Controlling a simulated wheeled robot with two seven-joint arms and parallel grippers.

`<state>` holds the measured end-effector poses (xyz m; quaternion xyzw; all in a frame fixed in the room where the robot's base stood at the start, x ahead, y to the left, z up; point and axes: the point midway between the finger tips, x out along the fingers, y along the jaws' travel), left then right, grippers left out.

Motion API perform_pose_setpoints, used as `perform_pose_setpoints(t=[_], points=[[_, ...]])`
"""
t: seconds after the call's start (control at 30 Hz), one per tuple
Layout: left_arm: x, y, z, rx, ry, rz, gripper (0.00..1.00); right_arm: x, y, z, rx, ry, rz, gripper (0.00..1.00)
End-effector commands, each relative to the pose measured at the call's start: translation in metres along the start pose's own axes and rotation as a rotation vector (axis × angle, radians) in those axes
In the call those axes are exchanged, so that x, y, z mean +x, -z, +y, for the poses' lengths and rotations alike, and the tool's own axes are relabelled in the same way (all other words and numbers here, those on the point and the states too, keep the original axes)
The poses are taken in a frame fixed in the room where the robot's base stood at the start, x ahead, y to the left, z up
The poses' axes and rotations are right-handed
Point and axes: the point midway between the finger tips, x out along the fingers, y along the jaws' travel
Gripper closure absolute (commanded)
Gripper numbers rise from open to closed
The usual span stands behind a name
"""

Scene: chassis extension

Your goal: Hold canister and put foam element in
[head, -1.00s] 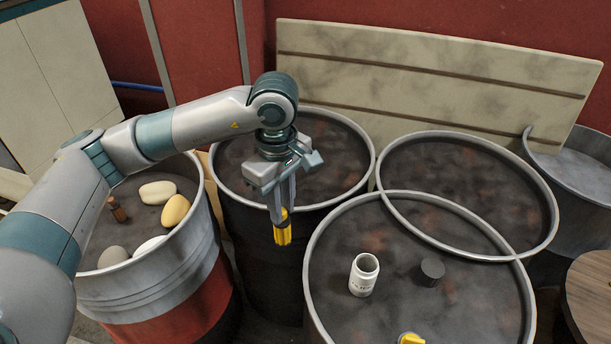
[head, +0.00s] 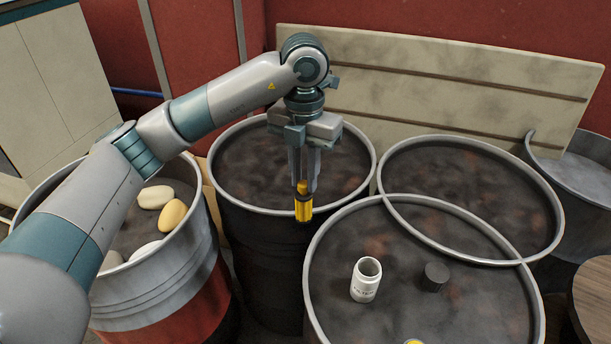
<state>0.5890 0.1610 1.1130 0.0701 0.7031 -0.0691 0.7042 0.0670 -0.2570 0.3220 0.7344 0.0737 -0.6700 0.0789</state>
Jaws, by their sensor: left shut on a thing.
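A white open-topped canister (head: 366,281) with dark lettering stands upright on the front right drum top. A small dark grey cylinder (head: 435,277), which looks like the foam element, stands just right of it, apart from it. My left gripper (head: 304,186) points down and is shut on a yellow and black item (head: 303,206). It holds this item in the air near the front rim of the middle drum, left of and farther back than the canister. My right gripper is not in view.
The front right drum (head: 330,235) has a raised metal rim. The middle drum (head: 250,185) and back right drum (head: 470,190) have empty tops. Rounded stones (head: 173,214) lie in the left red drum. A yellow thing (head: 413,341) is cut off at the bottom edge.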

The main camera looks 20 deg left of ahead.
Motion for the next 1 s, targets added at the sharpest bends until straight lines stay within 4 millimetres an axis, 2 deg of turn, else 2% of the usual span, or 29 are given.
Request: perform_pose_setpoints(t=[0.13, 0.43, 0.5, 0.63, 0.83, 1.0], points=[[-0.002, -0.003, -0.001, -0.077, 0.002, 0.001, 1.00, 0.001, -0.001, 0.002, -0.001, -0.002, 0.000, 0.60], [-0.002, -0.003, -0.001, -0.092, 0.002, 0.002, 1.00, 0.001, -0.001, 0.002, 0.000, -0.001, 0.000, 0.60], [-0.002, -0.003, -0.001, -0.090, 0.001, 0.002, 1.00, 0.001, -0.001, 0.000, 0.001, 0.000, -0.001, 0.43], [-0.001, -0.002, -0.001, -0.070, 0.001, 0.001, 1.00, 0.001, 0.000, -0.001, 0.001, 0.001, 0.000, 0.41], [0.003, 0.002, 0.001, 0.049, -0.001, -0.001, 1.00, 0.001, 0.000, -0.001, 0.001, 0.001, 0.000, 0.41], [0.010, 0.010, 0.003, 0.253, -0.005, -0.004, 1.00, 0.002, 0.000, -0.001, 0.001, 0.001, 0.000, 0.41]])
